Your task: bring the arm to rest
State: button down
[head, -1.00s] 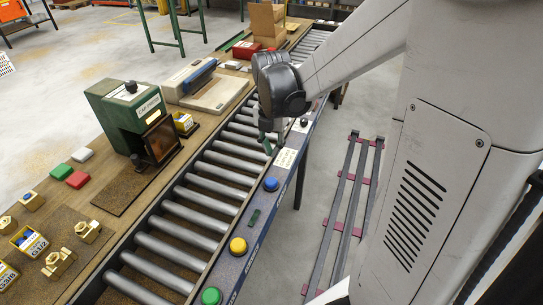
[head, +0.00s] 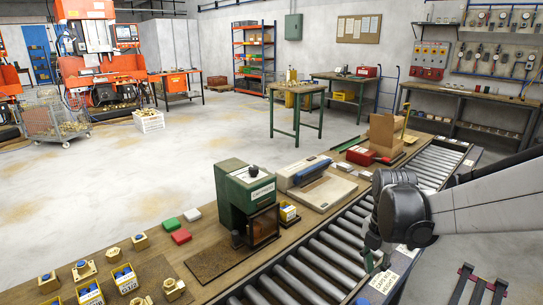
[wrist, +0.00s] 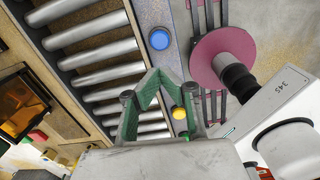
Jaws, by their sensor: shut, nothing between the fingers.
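My gripper (wrist: 157,80) shows in the wrist view with its green-lined fingers closed together at the tips and nothing between them. In the head view my gripper (head: 374,256) hangs below the dark wrist joint, partly hidden by it. It is over the conveyor's right side rail, near a white label (head: 384,282). The roller conveyor (head: 331,258) runs beneath and to the left of it. In the wrist view a blue button (wrist: 159,40) and a yellow button (wrist: 179,113) sit on the rail beyond the fingers.
A green machine (head: 246,199) and a white flat device (head: 318,186) stand on the wooden bench left of the conveyor. Brass fittings (head: 84,270) lie at the bench's near left. A cardboard box (head: 386,133) stands farther back. The floor beyond the bench is largely open.

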jog(key=s+a+r+m+t, duration=0.3)
jog(key=s+a+r+m, duration=0.1)
jog(key=m, duration=0.8)
jog(key=s+a+r+m+t, duration=0.3)
jog(key=s+a+r+m, duration=0.2)
jog(key=s+m, duration=0.4)
jog(key=r+m, duration=0.1)
jog(key=m, duration=0.2)
jog(key=shift+s+a+m+t, duration=0.15)
jog(key=shift+a+m+t, duration=0.15)
jog(key=shift+t, duration=0.1)
jog(key=shift+f, duration=0.1)
dwell(2.3)
